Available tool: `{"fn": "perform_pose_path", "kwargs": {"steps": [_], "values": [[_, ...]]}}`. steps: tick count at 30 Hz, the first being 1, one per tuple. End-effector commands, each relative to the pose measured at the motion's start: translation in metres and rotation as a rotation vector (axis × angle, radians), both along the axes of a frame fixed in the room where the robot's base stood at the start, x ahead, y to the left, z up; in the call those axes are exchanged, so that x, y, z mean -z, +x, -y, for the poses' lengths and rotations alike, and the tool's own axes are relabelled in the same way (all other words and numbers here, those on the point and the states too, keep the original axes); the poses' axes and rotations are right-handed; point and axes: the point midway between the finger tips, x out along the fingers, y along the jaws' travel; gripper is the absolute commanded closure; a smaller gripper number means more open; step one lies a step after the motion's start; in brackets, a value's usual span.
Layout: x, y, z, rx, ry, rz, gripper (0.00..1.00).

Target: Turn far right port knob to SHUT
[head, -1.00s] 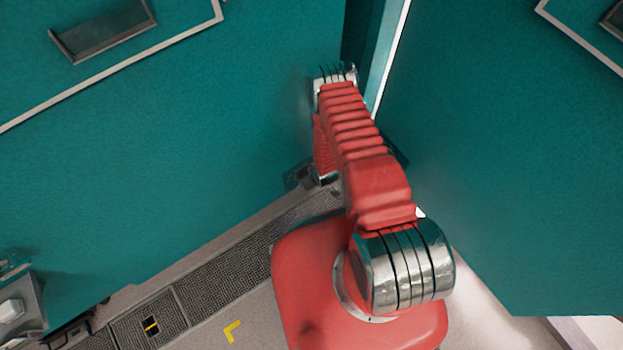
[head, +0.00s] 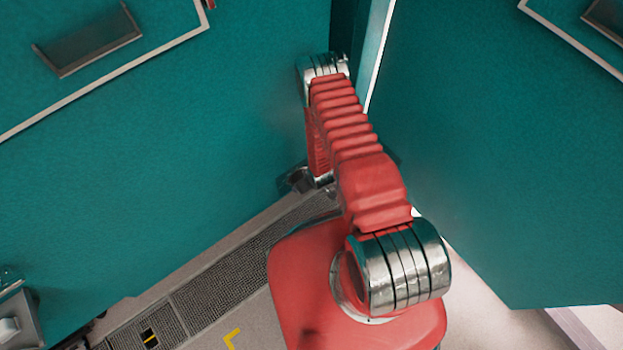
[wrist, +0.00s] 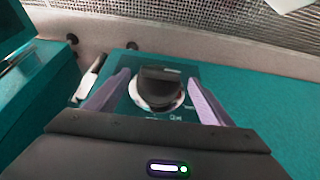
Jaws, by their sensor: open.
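In the wrist view a black knob (wrist: 158,88) sits on a round white dial with a bit of red at its right edge. The dial is on a teal panel with small white lettering too blurred to read. My gripper (wrist: 155,90) is open, with one purple-grey finger to the left of the knob and one to the right. Gaps show between the knob and both fingers, so it is not gripped. In the head view my red arm reaches down between teal cabinets, and the knob cannot be made out there.
A large teal cabinet front (head: 150,170) stands left of my arm and another teal panel (head: 500,150) stands right, leaving a narrow gap. A grey floor grating (head: 230,265) runs along the left cabinet's foot. Another teal surface (wrist: 35,85) is close on the left in the wrist view.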

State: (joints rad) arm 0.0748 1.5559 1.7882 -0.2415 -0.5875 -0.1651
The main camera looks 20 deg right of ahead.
Motion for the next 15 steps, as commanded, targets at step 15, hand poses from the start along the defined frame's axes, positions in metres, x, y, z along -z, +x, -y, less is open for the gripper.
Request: {"fn": "perform_pose_path", "kwargs": {"steps": [15], "values": [[-0.066, -0.025, 0.008, 0.001, 0.000, 0.002, 0.25]]}}
